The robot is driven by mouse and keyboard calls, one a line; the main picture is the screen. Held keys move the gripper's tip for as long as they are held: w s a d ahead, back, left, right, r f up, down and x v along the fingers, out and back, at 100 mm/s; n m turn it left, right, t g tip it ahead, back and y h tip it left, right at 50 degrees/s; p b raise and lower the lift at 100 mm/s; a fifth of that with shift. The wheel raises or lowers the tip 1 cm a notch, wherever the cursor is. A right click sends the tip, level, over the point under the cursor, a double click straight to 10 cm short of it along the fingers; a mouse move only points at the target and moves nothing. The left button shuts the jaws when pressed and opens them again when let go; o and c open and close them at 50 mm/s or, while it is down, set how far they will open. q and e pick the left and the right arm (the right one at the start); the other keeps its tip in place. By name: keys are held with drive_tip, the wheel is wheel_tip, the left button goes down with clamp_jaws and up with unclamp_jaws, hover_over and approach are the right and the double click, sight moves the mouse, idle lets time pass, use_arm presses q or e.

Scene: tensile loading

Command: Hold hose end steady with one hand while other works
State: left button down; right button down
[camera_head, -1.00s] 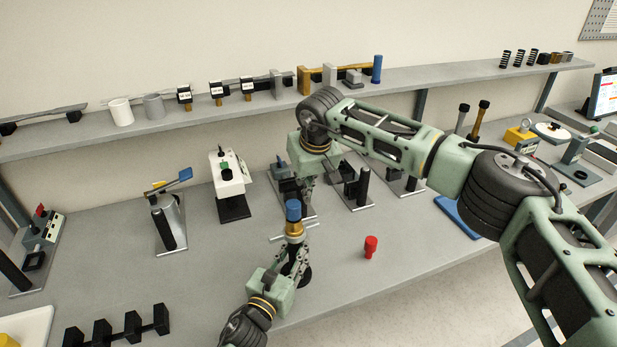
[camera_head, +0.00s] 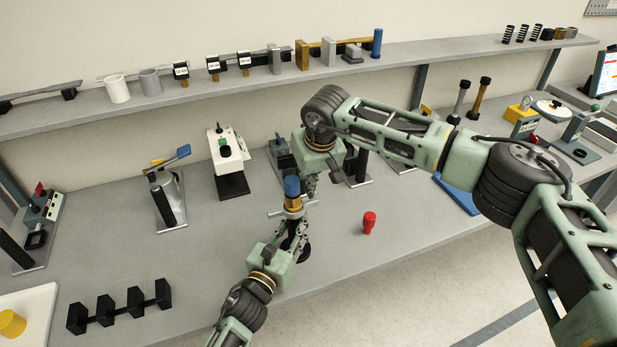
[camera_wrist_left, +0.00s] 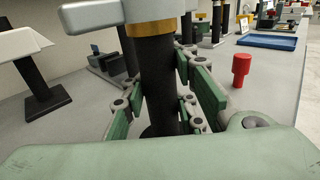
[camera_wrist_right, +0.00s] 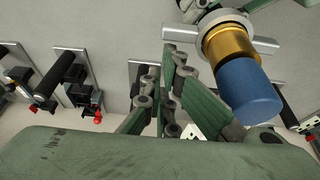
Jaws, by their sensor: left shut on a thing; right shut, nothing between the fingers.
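The hose end stands upright near the bench's front: a blue tip (camera_head: 292,186) above a brass collar (camera_head: 293,203) with a silver crossbar, on a black hose (camera_wrist_left: 156,80). My left gripper (camera_head: 296,232) is shut around the black hose, below the collar. My right gripper (camera_head: 311,190) is shut and empty, just behind and right of the blue tip. In the right wrist view its closed fingers (camera_wrist_right: 175,65) lie left of the blue tip (camera_wrist_right: 248,96), apparently beside it; I cannot tell if they touch.
A red cylinder (camera_head: 369,222) stands on the bench to the right. A white-topped device (camera_head: 228,155) and a blue-lever stand (camera_head: 170,195) are behind left. A black rack (camera_head: 120,308) lies front left. A blue tray (camera_head: 457,193) is at right. The shelf (camera_head: 420,65) runs along the back.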

sight(316, 201)
drive_tip(key=shift+s+d+m+h, duration=0.3)
drive_tip(key=shift+s+d+m, duration=0.1)
drive_tip(key=shift+m, duration=0.5)
drive_tip(key=s+m+h, duration=0.1)
drive_tip(key=m, duration=0.2)
drive_tip(key=s+d+m+h, duration=0.1)
drive_tip(key=s+m, duration=0.2)
drive_tip(key=m, duration=0.2)
drive_tip(key=shift+s+d+m+h, duration=0.3)
drive_tip(key=shift+s+d+h, duration=0.1)
drive_tip(key=shift+a, duration=0.1)
drive_tip(key=shift+w+a, duration=0.5)
drive_tip(key=shift+a, duration=0.05)
drive_tip(key=shift+r, duration=0.1)
idle(0.3)
drive_tip(key=v, duration=1.2)
drive_tip(key=shift+w+d, duration=0.1)
drive_tip(key=shift+w, duration=0.1)
